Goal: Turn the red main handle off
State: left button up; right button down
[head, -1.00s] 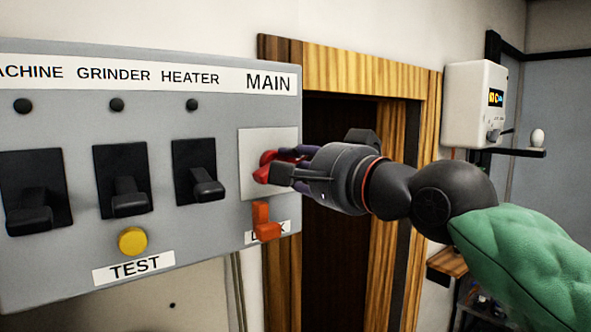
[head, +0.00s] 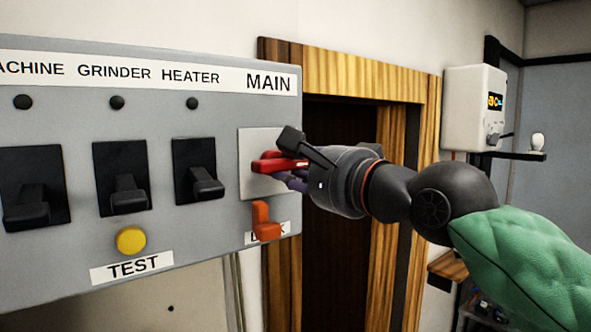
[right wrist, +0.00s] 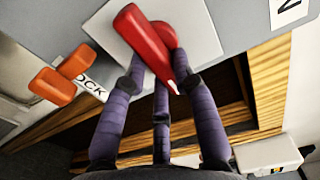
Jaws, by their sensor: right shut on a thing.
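The red main handle (head: 276,164) sits on a pale square plate (head: 256,183) under the MAIN label. In the head view it lies roughly level. My right gripper (head: 291,160) comes from the right and is shut on the handle, with a dark finger across its upper side. In the right wrist view, the red handle (right wrist: 148,42) lies between the purple-padded fingers of the gripper (right wrist: 164,82), its end reaching toward the palm. Part of the handle is hidden by the fingers. My left gripper is in no view.
An orange lock tab (head: 264,222) sits just below the handle and partly covers its label. Several black switches, one the heater switch (head: 199,172), and a yellow TEST button (head: 131,240) are on the grey panel to the left. A wooden door frame (head: 350,72) stands behind my arm.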

jog(key=c, duration=1)
grip_release()
jog(key=shift+w+a, duration=0.1)
jog(key=v, duration=1.2)
jog(key=shift+f, duration=0.1)
